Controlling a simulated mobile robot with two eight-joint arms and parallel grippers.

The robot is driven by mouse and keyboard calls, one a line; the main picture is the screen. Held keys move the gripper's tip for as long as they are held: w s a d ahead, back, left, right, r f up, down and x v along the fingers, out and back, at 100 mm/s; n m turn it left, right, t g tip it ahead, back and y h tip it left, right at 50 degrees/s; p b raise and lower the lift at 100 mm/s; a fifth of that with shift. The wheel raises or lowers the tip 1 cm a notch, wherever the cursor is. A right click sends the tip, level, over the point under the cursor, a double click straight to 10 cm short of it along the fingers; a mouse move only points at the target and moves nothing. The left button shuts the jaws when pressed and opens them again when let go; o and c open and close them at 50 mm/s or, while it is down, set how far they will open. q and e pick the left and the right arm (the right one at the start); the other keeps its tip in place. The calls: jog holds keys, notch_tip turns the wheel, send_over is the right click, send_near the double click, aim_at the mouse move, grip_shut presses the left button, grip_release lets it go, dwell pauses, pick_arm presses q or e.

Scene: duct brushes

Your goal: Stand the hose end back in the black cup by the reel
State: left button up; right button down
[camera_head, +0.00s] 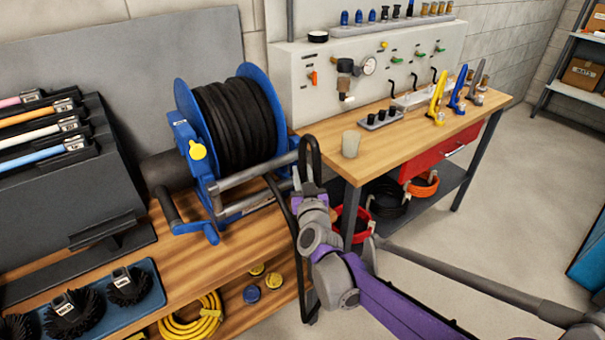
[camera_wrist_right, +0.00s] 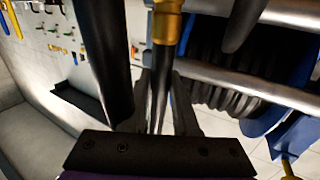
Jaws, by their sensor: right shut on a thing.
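The blue hose reel (camera_head: 262,84) with black hose (camera_head: 235,125) wound on it stands on the left wooden bench; it also shows at the right of the right wrist view (camera_wrist_right: 285,115). A length of hose loops up (camera_head: 315,150) beside the reel and hangs past the bench edge. My right gripper (camera_head: 310,188) is shut on the hose, right of the reel's grey bars. In the right wrist view a brass fitting (camera_wrist_right: 168,28) on the hose shows between the dark fingers. I cannot make out the black cup for certain. My left gripper is not in view.
A beige cup (camera_head: 351,144) stands at the near corner of the right bench (camera_head: 400,135). A blue tray (camera_head: 85,318) of round brushes and a dark rack (camera_head: 60,190) are at left. A yellow coil (camera_head: 192,318) lies on the lower shelf.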

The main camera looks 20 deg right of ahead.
jog(key=shift+f, duration=0.1)
dwell(0.4)
jog(key=shift+f+b, duration=1.85)
jog(key=shift+f, duration=0.85)
jog(key=c, duration=0.6)
grip_release()
jog(key=shift+s, duration=0.1)
